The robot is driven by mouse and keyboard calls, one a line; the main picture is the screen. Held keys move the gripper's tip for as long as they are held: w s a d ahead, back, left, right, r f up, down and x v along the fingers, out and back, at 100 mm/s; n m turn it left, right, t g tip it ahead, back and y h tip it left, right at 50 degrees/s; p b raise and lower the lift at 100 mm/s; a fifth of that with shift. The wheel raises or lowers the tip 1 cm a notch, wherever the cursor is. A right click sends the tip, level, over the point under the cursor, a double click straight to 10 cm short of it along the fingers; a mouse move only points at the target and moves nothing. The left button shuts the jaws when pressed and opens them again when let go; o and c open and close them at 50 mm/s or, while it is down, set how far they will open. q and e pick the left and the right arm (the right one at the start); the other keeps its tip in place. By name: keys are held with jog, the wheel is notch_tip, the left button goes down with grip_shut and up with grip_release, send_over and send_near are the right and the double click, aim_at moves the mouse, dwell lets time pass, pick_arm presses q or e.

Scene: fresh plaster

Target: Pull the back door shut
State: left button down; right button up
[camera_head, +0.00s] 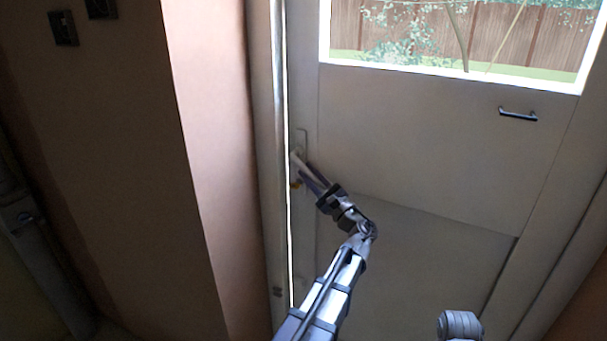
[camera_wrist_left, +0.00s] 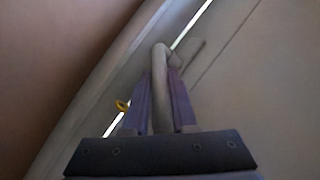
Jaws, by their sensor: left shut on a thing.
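The back door (camera_head: 420,150) is pale, with a window in its upper part. A thin bright gap runs down its left edge beside the frame (camera_head: 265,150), so it stands slightly ajar. The lever handle (camera_head: 297,157) sits on a plate near that edge. My left gripper (camera_head: 304,172) is shut on the lever. In the left wrist view the handle (camera_wrist_left: 160,75) runs between the two purple fingers of my left gripper (camera_wrist_left: 164,100), and its bent end joins the plate. My right gripper is not in view.
A small dark pull (camera_head: 518,115) is on the door's upper right. A small yellow piece (camera_head: 295,184) hangs below the handle. A pinkish wall (camera_head: 205,130) juts out left of the frame. Switches (camera_head: 62,28) are on the far left wall.

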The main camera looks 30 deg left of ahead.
pick_arm(q)
jog(key=s+d, duration=0.2)
jog(key=s, duration=0.5)
jog(key=shift+s, duration=0.25)
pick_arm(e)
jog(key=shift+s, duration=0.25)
pick_arm(q)
jog(key=c, duration=0.7)
grip_release()
jog(key=shift+s, duration=0.15)
jog(key=shift+c, duration=0.2)
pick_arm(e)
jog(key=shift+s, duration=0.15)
pick_arm(q)
jog(key=b+v, duration=0.3)
jog(key=v, duration=0.4)
jog(key=shift+d, duration=0.4)
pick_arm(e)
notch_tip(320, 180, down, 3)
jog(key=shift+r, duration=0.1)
pick_arm(q)
jog(key=shift+f, duration=0.1)
